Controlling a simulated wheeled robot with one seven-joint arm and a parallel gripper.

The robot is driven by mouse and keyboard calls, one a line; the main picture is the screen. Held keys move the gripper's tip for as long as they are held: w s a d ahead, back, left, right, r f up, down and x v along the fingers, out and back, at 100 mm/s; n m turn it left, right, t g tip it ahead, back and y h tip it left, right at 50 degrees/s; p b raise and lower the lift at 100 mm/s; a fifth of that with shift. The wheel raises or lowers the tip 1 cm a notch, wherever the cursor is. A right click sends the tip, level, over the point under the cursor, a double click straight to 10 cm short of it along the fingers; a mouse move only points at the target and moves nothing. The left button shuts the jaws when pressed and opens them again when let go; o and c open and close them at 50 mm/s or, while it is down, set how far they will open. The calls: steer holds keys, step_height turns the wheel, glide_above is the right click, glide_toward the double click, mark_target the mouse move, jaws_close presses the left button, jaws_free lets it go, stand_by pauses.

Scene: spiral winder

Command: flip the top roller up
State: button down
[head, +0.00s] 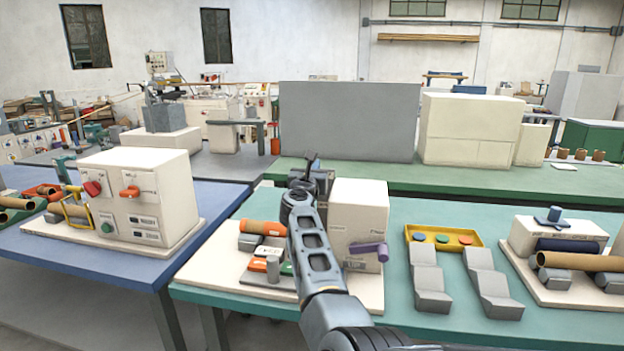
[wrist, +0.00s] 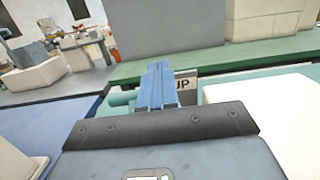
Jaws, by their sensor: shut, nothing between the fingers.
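My gripper (wrist: 158,85) is shut and empty in the wrist view, its blue fingers together. Just beyond the fingertips is a plate marked "UP" (wrist: 184,84), partly covered by them. A teal bar (wrist: 122,99) sticks out to the left of the fingers; whether they touch it is unclear. In the head view my arm reaches over the middle machine, a white box (head: 357,220) with a purple handle (head: 369,251). An orange-brown roller (head: 262,228) lies over grey rollers at its left. I cannot tell which part is the top roller; my arm hides some of the machine.
A control box (head: 135,195) with red knobs stands on the blue table at left. Grey V-shaped supports (head: 428,280) and a yellow button tray (head: 443,238) are right of the machine. Another roller unit (head: 560,245) stands farther right. A tall grey panel (head: 348,122) stands behind.

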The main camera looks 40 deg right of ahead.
steer(key=shift+w+d+r, duration=0.15)
steer(key=shift+w+d, duration=0.25)
steer(key=shift+d, duration=0.05)
stand_by(1.1)
